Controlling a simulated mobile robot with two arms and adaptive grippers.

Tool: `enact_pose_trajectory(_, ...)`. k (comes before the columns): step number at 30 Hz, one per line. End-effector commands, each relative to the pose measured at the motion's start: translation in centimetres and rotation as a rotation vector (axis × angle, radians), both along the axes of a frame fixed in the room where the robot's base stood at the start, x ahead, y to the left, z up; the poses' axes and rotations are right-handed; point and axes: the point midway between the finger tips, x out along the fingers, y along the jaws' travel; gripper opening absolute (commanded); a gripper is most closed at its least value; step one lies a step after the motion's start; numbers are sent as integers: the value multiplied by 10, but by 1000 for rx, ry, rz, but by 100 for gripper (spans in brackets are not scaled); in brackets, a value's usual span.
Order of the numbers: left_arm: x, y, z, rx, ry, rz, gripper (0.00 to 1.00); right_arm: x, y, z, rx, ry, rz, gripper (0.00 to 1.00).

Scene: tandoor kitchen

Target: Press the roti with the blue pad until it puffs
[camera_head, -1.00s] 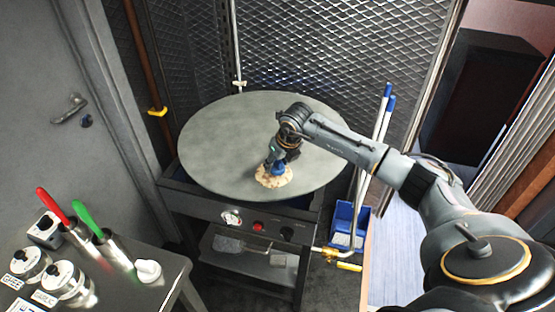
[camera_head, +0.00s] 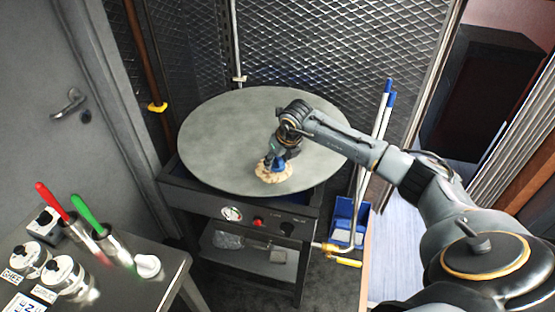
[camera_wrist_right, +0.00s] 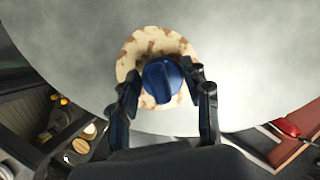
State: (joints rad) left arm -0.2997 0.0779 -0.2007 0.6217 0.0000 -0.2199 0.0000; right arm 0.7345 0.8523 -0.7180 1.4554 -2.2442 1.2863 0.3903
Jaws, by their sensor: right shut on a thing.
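The roti (camera_head: 273,174) lies flat near the front edge of the round grey griddle (camera_head: 225,135). In the right wrist view the roti (camera_wrist_right: 130,52) is pale with brown patches. My right gripper (camera_head: 275,164) is shut on the blue pad (camera_head: 280,166), which is over the roti. In the right wrist view the blue pad (camera_wrist_right: 162,80) sits between the two fingers and covers part of the roti. I cannot tell how firmly the pad presses, or whether the roti is puffed. My left gripper is not in view.
A steel counter (camera_head: 160,284) at the left holds jars and containers with a red-handled tool (camera_head: 53,203) and a green-handled tool (camera_head: 88,214). Mesh panels (camera_head: 310,45) stand close behind the griddle.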

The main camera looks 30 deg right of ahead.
Motion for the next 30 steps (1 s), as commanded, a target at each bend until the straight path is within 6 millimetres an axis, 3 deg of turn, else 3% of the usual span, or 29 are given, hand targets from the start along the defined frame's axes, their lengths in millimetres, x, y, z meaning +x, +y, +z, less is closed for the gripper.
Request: enact_pose_trajectory(30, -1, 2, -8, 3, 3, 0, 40, 0, 0, -10, 0, 1, 0, 23)
